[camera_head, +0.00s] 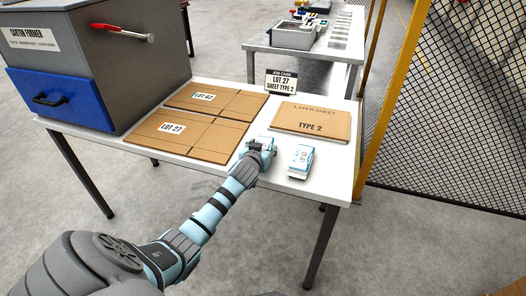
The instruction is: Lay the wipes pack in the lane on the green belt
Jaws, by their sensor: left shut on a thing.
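My left gripper (262,147) is at the front part of the white table, shut on a small white and blue pack that it mostly hides. The pack looks like the wipes pack (301,161) beside it, a white and blue pack on the table just right of the gripper and apart from it. I cannot tell whether the held pack touches the table. No green belt or lane shows in this view. My right gripper is out of view.
The white table (338,183) bears flat cartons marked LOT 27 (185,134) and LOT 63 (215,101), a TYPE 2 layer sheet (311,119) and a job card (281,82). A grey carton former (95,55) stands at left. A yellow-posted mesh fence (455,100) is at right.

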